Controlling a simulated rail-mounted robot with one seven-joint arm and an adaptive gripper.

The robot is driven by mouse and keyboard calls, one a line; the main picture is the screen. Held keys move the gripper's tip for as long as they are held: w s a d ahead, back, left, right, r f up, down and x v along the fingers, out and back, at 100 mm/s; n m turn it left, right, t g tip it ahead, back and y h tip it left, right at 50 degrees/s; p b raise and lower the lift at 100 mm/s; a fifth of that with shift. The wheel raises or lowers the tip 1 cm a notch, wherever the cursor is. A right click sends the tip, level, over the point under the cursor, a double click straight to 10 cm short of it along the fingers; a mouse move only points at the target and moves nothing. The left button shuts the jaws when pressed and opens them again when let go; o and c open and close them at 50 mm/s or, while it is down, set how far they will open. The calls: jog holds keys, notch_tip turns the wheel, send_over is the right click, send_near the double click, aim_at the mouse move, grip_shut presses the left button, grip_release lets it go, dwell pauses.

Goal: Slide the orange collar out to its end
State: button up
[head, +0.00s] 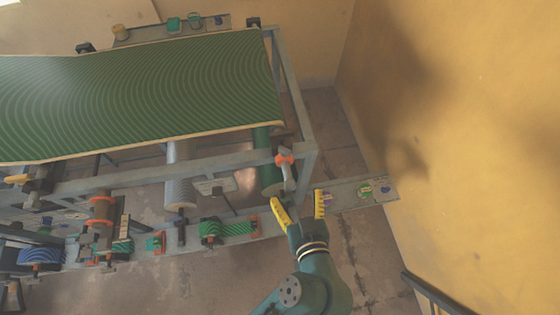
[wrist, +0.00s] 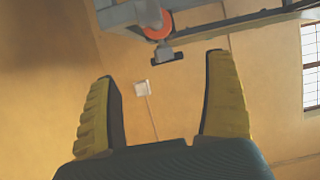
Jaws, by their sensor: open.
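An orange collar (head: 284,159) sits at the corner of the grey frame in the head view, at the upper end of a short pale rod or handle (head: 288,174). An orange ring, apparently the same collar (wrist: 157,28), shows at the top of the wrist view beside a whitish rounded part. My gripper (head: 297,196) is open and empty, just below the collar in the head view, with its yellow fingers spread. In the wrist view the gripper (wrist: 161,70) also shows nothing between its fingers, and the collar lies beyond the fingertips. I cannot tell how far the collar is along its rod.
A green striped bed (head: 150,90) covers the frame top. A grey rail (head: 345,196) with coloured fittings crosses behind my gripper. Other orange rings (head: 101,200) are on a cylinder at the left. A yellow wall (head: 460,130) stands at the right, and a dark railing (head: 440,295) at the lower right.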

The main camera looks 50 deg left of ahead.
aim_at(285, 159)
jog(key=x, duration=1.6)
